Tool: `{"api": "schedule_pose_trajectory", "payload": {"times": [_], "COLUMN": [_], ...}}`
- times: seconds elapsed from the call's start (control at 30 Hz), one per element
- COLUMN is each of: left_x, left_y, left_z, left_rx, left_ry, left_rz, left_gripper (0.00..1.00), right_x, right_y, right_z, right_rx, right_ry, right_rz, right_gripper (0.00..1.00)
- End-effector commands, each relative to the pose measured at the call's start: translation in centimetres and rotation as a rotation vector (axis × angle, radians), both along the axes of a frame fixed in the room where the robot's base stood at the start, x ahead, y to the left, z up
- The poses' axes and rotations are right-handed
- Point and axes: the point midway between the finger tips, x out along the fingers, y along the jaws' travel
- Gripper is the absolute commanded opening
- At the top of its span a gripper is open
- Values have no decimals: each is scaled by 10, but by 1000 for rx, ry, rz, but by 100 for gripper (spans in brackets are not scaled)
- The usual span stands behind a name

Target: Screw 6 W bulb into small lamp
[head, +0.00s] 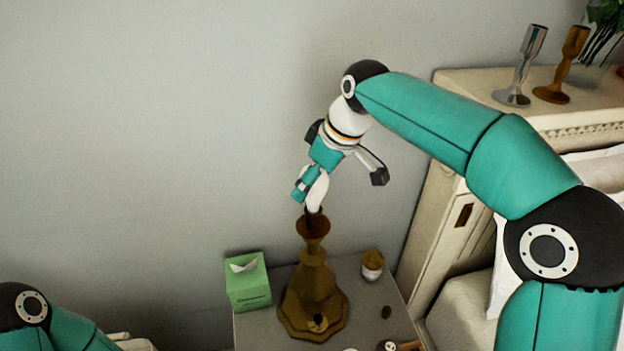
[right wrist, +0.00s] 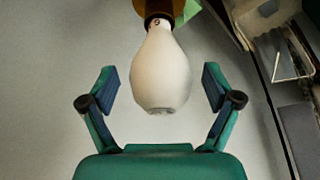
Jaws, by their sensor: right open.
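The lamp (head: 312,285) is a brown-gold stand with a wide foot, upright on the bedside table (head: 258,330). A white bulb (head: 317,192) stands on top of it, narrow end down at the dark socket. In the right wrist view the bulb (right wrist: 161,72) hangs between the fingers, its neck at the brown socket (right wrist: 158,14); how deep it sits cannot be told. My right gripper (right wrist: 158,90) is open, one finger on each side of the bulb with a gap on both sides. My left arm shows at the lower left; its gripper is not in view.
A green tissue box (head: 247,282) stands left of the lamp, and a small gold-and-white jar (head: 372,264) stands to its right. Small items lie at the table's front edge. A cream headboard (head: 440,215) with silver (head: 522,68) and brown (head: 562,66) candlesticks is on the right.

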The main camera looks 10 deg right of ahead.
Motion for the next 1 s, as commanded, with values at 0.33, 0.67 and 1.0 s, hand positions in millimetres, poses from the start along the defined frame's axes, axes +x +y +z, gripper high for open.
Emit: {"api": "schedule_pose_trajectory", "payload": {"times": [0.33,0.67,1.0], "left_x": [0,0,0], "left_y": [0,0,0], "left_z": [1,1,-5], "left_rx": [0,0,0], "left_ry": [0,0,0], "left_rz": [0,0,0], "left_gripper": [40,40,40], "right_x": [2,2,1], "right_y": [1,1,2], "right_z": [-6,-5,-6], "right_rx": [0,0,-1], "right_ry": [0,-1,-5], "right_rz": [0,0,-101], "right_gripper": [89,42,24]}}
